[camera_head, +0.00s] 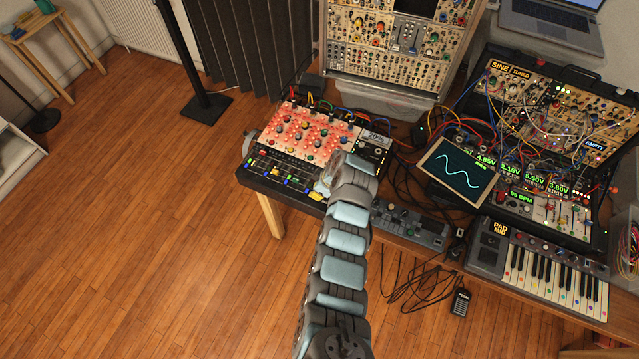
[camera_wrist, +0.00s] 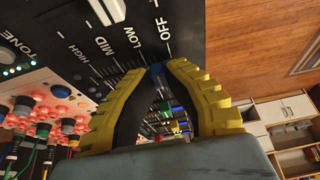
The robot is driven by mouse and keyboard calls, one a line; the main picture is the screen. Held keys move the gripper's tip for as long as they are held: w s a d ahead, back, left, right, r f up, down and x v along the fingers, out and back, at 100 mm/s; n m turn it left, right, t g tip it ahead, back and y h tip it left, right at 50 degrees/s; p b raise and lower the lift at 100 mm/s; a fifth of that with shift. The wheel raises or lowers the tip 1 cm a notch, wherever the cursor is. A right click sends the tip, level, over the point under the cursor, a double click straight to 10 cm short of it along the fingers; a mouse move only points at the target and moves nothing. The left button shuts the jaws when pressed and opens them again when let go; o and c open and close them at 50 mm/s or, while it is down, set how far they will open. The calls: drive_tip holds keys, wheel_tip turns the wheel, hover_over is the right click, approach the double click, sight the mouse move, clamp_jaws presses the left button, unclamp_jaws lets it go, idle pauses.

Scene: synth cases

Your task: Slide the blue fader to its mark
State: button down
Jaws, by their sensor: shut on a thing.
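The blue fader (camera_wrist: 158,71) shows as a small dark blue cap between my fingertips in the wrist view. My gripper (camera_wrist: 160,68) has yellow and black fingers, and its tips close in on the cap. White labels HIGH, MID, LOW (camera_wrist: 131,37) and OFF (camera_wrist: 164,28) run along the black panel ahead of the tips. The tips are nearest LOW and OFF; which mark is meant is unclear. In the head view, the fader panel (camera_head: 285,172) is at the table's left end. There my gripper (camera_head: 320,190) is at the panel's right end, mostly hidden by my arm.
Several other coloured fader caps (camera_wrist: 177,113) sit beyond my fingers. A red-lit knob panel (camera_head: 310,130) with cables adjoins the faders. A tablet with a wave (camera_head: 458,170) and a keyboard (camera_head: 545,265) are to the right. Wooden floor (camera_head: 150,220) lies open at left.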

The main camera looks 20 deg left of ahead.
drive_tip(key=shift+s+a, duration=0.1)
drive_tip(key=shift+s, duration=0.8)
drive_tip(key=c, duration=1.1)
unclamp_jaws()
drive_tip(key=shift+s+f, duration=0.1)
drive_tip(key=shift+s, duration=0.05)
drive_tip(key=shift+d+r, duration=0.25)
drive_tip(key=shift+r, duration=0.3)
drive_tip(key=shift+v, duration=5.45)
